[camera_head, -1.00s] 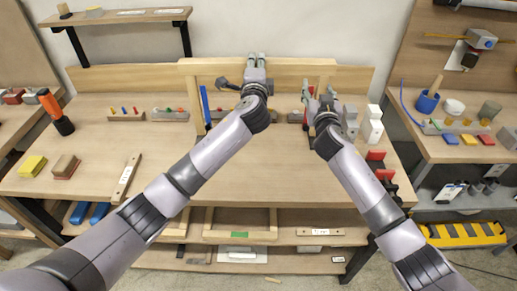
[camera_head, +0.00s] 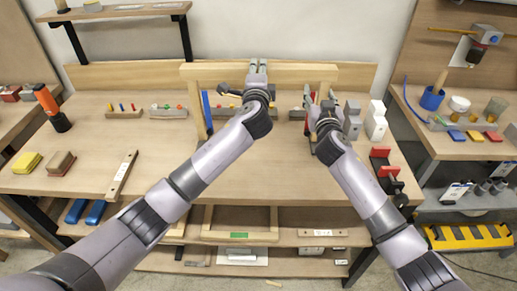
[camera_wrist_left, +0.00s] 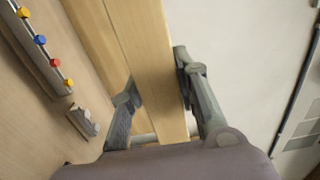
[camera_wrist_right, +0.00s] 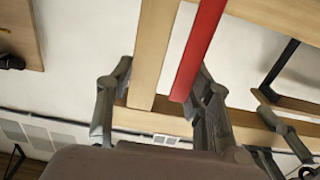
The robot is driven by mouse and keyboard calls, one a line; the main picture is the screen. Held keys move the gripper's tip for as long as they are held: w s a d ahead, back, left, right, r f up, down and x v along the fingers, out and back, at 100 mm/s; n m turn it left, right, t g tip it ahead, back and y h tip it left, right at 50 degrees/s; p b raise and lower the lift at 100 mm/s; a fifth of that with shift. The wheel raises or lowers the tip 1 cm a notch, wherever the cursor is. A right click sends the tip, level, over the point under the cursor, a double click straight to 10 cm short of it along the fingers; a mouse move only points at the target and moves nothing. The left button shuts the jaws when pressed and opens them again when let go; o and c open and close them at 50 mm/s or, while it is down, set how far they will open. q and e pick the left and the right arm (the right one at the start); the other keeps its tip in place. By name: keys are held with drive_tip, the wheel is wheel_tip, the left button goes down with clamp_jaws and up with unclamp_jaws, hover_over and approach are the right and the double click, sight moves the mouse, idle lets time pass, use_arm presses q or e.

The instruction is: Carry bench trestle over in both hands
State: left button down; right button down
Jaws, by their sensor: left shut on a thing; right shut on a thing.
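The bench trestle is a pale wooden frame with a top beam (camera_head: 225,71) and a leg near each end, upright at the back of the workbench. A blue strip (camera_head: 206,108) is beside its left leg. My left gripper (camera_head: 257,68) is shut on the middle of the top beam; the left wrist view shows the beam (camera_wrist_left: 158,75) between the fingers. My right gripper (camera_head: 324,108) is shut on the right leg. In the right wrist view, the leg (camera_wrist_right: 151,55) and a red strip (camera_wrist_right: 200,48) run between the fingers. The leg ends are partly hidden.
Small parts racks (camera_head: 125,111) line the back of the workbench (camera_head: 250,175). White and grey blocks (camera_head: 375,120) and red clamps (camera_head: 385,168) stand at its right. Sanding blocks (camera_head: 60,164) and an orange-handled tool (camera_head: 50,105) are at the left. The middle front is clear.

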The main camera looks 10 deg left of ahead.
use_arm(q)
drive_tip(key=shift+d+f+b, duration=0.15)
drive_tip(key=shift+f+b, duration=0.2)
drive_tip(key=shift+b, duration=0.05)
use_arm(e)
drive_tip(key=shift+s+a+f, duration=0.1)
drive_tip(key=shift+a+f, duration=0.2)
drive_tip(key=shift+f, duration=0.1)
use_arm(q)
drive_tip(key=c, duration=1.6)
unclamp_jaws()
use_arm(e)
drive_tip(key=c, duration=1.2)
unclamp_jaws()
drive_tip(key=shift+d, duration=0.1)
use_arm(q)
drive_tip(key=shift+o, duration=1.3)
drive_tip(key=shift+s+r, duration=0.1)
drive_tip(key=shift+s, duration=0.05)
use_arm(e)
drive_tip(key=o, duration=0.3)
drive_tip(key=shift+d+r, duration=0.1)
use_arm(q)
drive_tip(key=shift+o, duration=0.6)
use_arm(e)
drive_tip(key=shift+o, duration=0.5)
drive_tip(key=shift+d, duration=0.1)
